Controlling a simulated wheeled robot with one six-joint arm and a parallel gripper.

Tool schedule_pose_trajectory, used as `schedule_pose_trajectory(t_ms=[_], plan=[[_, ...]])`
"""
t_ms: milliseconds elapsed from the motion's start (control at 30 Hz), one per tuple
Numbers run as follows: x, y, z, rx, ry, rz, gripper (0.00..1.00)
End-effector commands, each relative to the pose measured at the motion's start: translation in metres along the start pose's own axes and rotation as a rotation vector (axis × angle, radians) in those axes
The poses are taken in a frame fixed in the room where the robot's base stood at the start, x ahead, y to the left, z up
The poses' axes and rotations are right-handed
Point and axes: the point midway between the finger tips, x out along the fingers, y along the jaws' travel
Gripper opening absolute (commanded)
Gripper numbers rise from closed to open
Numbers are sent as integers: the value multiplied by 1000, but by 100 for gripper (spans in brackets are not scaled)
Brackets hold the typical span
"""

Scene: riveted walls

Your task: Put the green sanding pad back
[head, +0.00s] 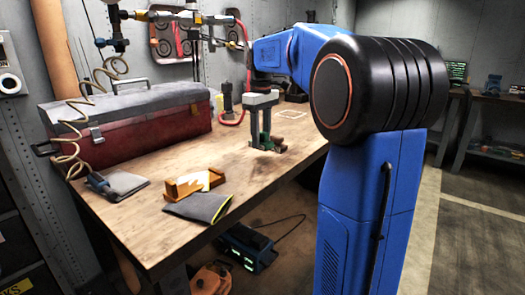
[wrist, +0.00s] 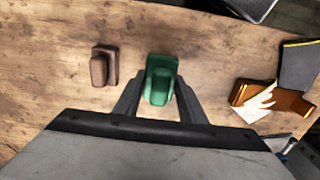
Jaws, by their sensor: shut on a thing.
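The green sanding pad (wrist: 160,82) is a small block with a raised grip, between the two fingers of my gripper (wrist: 158,100) in the wrist view. In the head view my gripper (head: 262,132) points down over the workbench, shut on the green pad (head: 264,142). The pad is at or very near the bench top; I cannot tell if it touches. A similar brown pad (wrist: 103,66) lies to its left in the wrist view, apart from it. A pale square outline (head: 292,114) marks the bench behind, and no pad shows inside it.
A red toolbox (head: 150,130) fills the bench's back left. A dark bottle (head: 227,102) and red hose stand behind my gripper.

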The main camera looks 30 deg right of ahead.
Motion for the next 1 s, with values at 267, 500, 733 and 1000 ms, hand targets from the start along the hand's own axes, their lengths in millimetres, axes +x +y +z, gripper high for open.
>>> schedule_pose_trajectory(t_ms=[267, 500, 733, 1000], plan=[[20, 0, 0, 0, -1, 0, 0], [47, 0, 0, 0, 0, 0, 0], [47, 0, 0, 0, 1, 1, 0], [50, 0, 0, 0, 1, 1, 56]])
